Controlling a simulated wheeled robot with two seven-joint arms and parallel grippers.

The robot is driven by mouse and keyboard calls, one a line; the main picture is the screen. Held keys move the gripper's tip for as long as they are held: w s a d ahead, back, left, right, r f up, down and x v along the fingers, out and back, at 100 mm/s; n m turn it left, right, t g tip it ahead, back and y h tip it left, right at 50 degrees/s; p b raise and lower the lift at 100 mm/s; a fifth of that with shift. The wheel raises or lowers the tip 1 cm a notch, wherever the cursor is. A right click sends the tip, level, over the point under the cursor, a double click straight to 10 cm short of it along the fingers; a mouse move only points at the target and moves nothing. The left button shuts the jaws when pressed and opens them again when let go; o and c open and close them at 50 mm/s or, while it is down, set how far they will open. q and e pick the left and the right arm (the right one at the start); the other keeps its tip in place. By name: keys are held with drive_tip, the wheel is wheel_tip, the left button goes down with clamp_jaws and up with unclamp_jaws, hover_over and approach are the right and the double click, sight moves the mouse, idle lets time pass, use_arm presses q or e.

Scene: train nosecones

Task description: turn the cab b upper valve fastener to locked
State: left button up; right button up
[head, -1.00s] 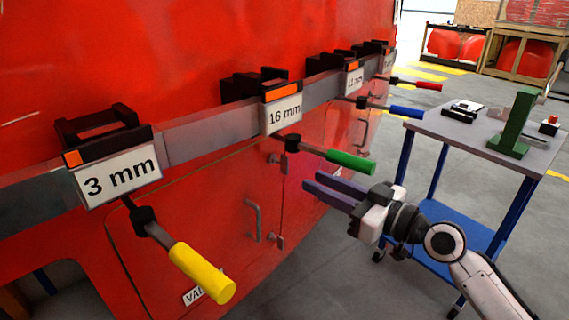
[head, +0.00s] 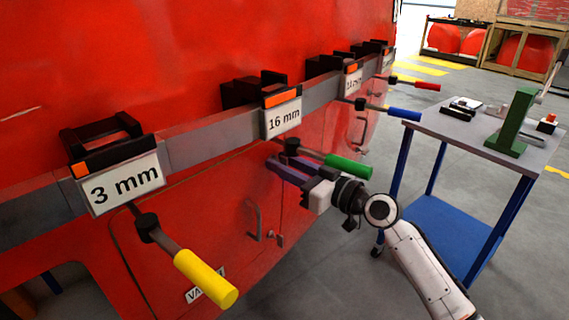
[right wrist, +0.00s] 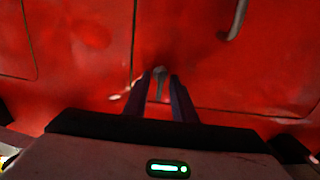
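The red cab's lower side has valve doors with a vertical seam. In the right wrist view a small grey fastener (right wrist: 160,73) sits at the seam, between my right gripper's two dark fingers (right wrist: 160,88). The fingers are apart; I cannot tell whether they touch it. In the head view my right gripper (head: 274,166) reaches left to the red panel below the green handle, and hides the upper fastener there. A lower grey fastener (head: 280,240) shows near the seam below. My left gripper is not in view.
Clamps with labels line a grey rail (head: 200,140). A green handle (head: 349,166) hangs just above my right gripper, a yellow handle (head: 206,278) nearer left, a blue handle (head: 404,113) farther back. A door handle (head: 253,218) is at lower left. A blue trolley (head: 480,138) stands right.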

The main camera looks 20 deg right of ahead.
clamp_jaws()
drive_tip(key=shift+m, duration=0.4)
drive_tip(key=m, duration=0.3)
drive_tip(key=shift+d+m, duration=0.1)
drive_tip(key=shift+m, duration=0.3)
drive_tip(key=m+p, duration=0.1)
drive_tip(key=m, duration=0.2)
drive_tip(key=shift+m, duration=0.3)
drive_tip(key=m+p, duration=0.1)
drive_tip(key=m, duration=0.4)
drive_tip(key=shift+w+d+f+p, duration=0.1)
drive_tip(key=shift+p, duration=0.3)
drive_tip(key=m+p, duration=0.1)
drive_tip(key=m, duration=0.3)
drive_tip(key=shift+f+m, duration=0.15)
drive_tip(key=shift+m, duration=0.15)
drive_tip(key=shift+p, duration=0.3)
